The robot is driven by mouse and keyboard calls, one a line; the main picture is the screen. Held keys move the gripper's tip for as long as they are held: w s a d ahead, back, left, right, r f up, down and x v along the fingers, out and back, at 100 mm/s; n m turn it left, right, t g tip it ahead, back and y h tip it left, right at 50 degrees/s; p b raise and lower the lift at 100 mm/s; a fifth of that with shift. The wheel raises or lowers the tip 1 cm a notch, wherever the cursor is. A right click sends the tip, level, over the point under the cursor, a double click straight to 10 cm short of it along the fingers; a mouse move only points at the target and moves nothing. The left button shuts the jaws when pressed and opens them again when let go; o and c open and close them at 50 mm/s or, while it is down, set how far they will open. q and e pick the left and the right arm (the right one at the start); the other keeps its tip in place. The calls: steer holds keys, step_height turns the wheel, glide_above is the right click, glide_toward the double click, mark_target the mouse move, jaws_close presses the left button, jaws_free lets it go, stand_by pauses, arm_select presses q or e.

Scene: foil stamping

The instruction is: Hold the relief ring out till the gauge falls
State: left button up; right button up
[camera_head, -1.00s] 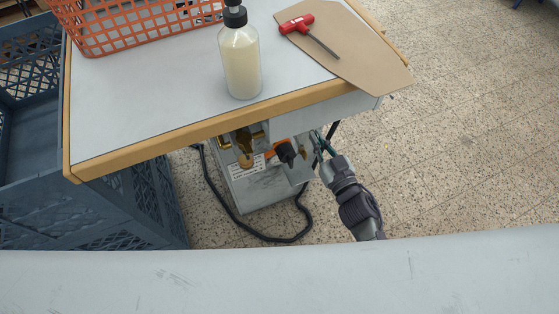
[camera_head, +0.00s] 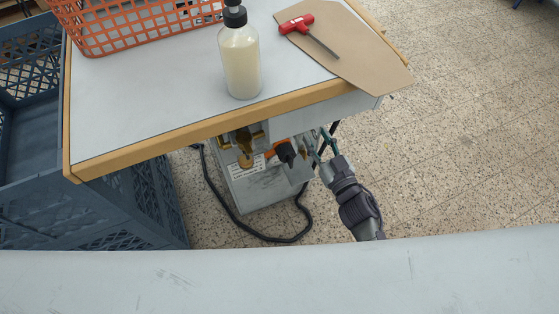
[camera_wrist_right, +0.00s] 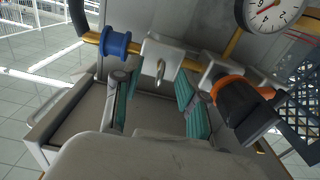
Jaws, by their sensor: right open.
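In the right wrist view a small metal ring (camera_wrist_right: 160,70) hangs from a pale block (camera_wrist_right: 161,55) on a brass-coloured pipe. My right gripper (camera_wrist_right: 155,88) is open, its teal finger pads on either side below the ring, apart from it. In the head view my right gripper (camera_head: 321,143) is at the right side of the machine under the table; the ring is too small to tell there. The round gauge (camera_wrist_right: 267,14) is cut off at the top of the wrist view, and I cannot read it surely. My left gripper is in neither view.
An orange and black knob (camera_wrist_right: 247,104) sits close right of the fingers, also in the head view (camera_head: 285,151). A blue fitting (camera_wrist_right: 115,42) is on the left. The table (camera_head: 150,105) overhangs the machine. A black hose (camera_head: 240,228) lies on the floor.

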steer(key=p+v, duration=0.2)
steer(key=v, duration=0.8)
stand_by(0.5)
stand_by(0.4)
